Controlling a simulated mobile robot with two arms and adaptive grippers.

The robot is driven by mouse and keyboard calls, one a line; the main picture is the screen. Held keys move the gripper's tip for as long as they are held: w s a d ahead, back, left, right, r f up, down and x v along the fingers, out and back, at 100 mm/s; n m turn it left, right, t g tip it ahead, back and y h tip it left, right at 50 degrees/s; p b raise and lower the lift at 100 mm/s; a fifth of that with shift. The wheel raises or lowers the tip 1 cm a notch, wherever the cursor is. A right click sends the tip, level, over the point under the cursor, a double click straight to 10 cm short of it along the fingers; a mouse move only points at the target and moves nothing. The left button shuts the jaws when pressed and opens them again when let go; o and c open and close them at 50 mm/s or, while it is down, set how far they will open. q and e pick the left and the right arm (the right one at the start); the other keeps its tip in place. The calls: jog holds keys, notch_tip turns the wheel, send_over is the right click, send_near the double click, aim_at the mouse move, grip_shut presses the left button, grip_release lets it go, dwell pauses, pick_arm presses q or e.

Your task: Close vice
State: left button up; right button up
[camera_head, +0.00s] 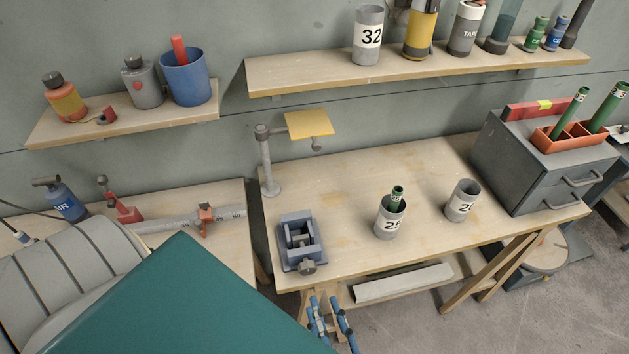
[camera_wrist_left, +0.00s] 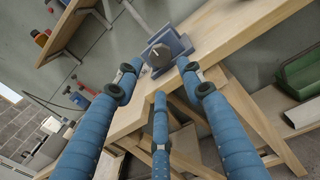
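The blue-grey vice (camera_head: 289,252) sits at the front left corner of the wooden workbench. Its jaws stand apart, with a dark gap between them. A dark round knob (camera_head: 307,268) sticks out of its front, over the bench edge. My left gripper (camera_head: 325,303) has blue fingers and is in front of and below the vice, apart from it. In the left wrist view the fingers (camera_wrist_left: 158,74) are spread and empty. The knob (camera_wrist_left: 158,57) shows just beyond the fingertips, with the vice body (camera_wrist_left: 178,42) behind it. My right gripper is in neither view.
The workbench (camera_head: 345,190) also carries a lamp-like stand (camera_head: 266,165), two numbered grey cups (camera_head: 390,218) (camera_head: 462,201) and a grey drawer box (camera_head: 520,165). A wall shelf (camera_head: 420,71) hangs above.

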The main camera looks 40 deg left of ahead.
aim_at(309, 272)
pick_arm(q)
jog(key=p+x, duration=0.1)
jog(key=x, duration=0.7)
jog(key=shift+p, duration=0.35)
jog(key=shift+c, duration=0.3)
jog(key=c, duration=0.8)
